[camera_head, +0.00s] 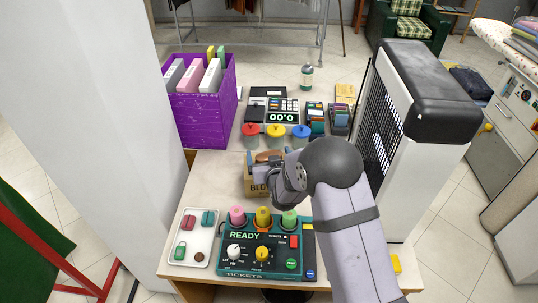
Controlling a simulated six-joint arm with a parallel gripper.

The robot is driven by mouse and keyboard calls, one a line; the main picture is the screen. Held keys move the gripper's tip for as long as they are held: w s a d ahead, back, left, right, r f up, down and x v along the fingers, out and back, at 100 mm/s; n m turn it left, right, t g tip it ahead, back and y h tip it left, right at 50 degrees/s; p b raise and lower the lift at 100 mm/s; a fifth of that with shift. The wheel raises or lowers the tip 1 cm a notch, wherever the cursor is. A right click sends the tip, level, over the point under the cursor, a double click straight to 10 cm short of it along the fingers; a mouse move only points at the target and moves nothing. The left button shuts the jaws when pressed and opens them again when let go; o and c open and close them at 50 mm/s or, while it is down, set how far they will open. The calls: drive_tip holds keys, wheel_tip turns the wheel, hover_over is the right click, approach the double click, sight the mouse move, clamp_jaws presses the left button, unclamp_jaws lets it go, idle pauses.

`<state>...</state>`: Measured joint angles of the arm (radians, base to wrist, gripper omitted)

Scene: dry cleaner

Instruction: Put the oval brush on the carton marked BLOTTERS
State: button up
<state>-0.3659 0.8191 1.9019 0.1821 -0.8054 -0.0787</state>
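A tan carton (257,188) stands mid-table in the head view, its front lettering partly covered by my wrist; only "BLO" or similar reads. A brownish rounded thing (268,156) shows at the carton's top, behind my wrist; it may be the oval brush, but I cannot tell whether it rests on the carton or is held. My gripper (278,172) is at the carton's top right. Its fingertips are mostly hidden by my own wrist, so its opening does not show.
A green READY console (264,253) with coloured knobs and a white tray (191,238) of small items stand in front. Red, yellow and blue-lidded jars (276,137) stand behind the carton. A purple file box (206,110) is at left, a white-black machine (418,130) at right.

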idle(0.3)
drive_tip(key=shift+r, duration=0.2)
drive_tip(key=b+v, duration=0.2)
drive_tip(key=v, duration=1)
drive_tip(key=s+d+f+m+g+h, duration=0.1)
drive_tip(key=s+d+f+g+h, duration=0.1)
drive_tip(key=s+d+f+g, duration=0.5)
drive_tip(key=s+d+r+g, duration=0.1)
drive_tip(key=s+d+g, duration=0.2)
drive_tip(key=s, duration=0.7)
drive_tip(key=s+d+m+g+h, duration=0.1)
drive_tip(key=s+d+g, duration=0.2)
drive_tip(key=s+d, duration=0.4)
drive_tip(key=s, duration=0.3)
drive_tip(key=shift+r+m+g, duration=0.3)
drive_tip(key=shift+r, duration=0.1)
